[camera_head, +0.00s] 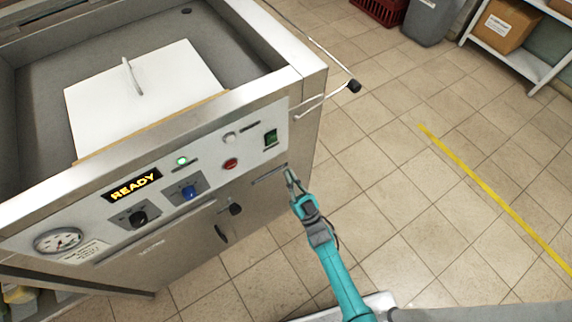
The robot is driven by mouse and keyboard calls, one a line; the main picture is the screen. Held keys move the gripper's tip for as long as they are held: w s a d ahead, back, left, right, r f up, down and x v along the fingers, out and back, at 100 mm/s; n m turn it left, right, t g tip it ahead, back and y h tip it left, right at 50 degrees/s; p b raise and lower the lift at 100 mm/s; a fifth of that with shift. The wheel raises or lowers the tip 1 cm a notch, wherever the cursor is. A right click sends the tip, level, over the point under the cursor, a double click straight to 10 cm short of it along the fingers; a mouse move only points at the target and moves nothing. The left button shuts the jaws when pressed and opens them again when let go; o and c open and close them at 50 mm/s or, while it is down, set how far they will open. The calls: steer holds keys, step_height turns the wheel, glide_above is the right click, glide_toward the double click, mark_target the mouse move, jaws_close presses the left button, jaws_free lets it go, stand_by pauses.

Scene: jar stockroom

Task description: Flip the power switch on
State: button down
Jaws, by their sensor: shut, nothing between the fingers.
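The power switch (270,138) looks like a small dark green rocker in a black frame, at the right end of the machine's sloping control panel (250,165). Which way the rocker is tipped is too small to tell. The display (132,186) reads READY in lit yellow letters, and a green lamp (182,160) glows beside it. My gripper (287,171) is shut and empty, just below and to the right of the switch near the panel's lower edge. It appears apart from the switch; whether it touches the panel edge I cannot tell.
The panel also bears a red button (231,164), a blue knob (189,192), a black knob (138,218) and a gauge (58,240). A thin metal lever with a black end (353,86) sticks out at the machine's right. The tiled floor (420,200) to the right is mostly clear.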

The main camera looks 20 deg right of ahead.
steer(key=shift+s+d+f, duration=0.25)
steer(key=shift+s+f, duration=0.45)
steer(key=shift+f, duration=0.3)
steer(key=shift+s+d+f, duration=0.2)
steer(key=shift+s+f, duration=0.5)
steer(key=shift+f, duration=0.25)
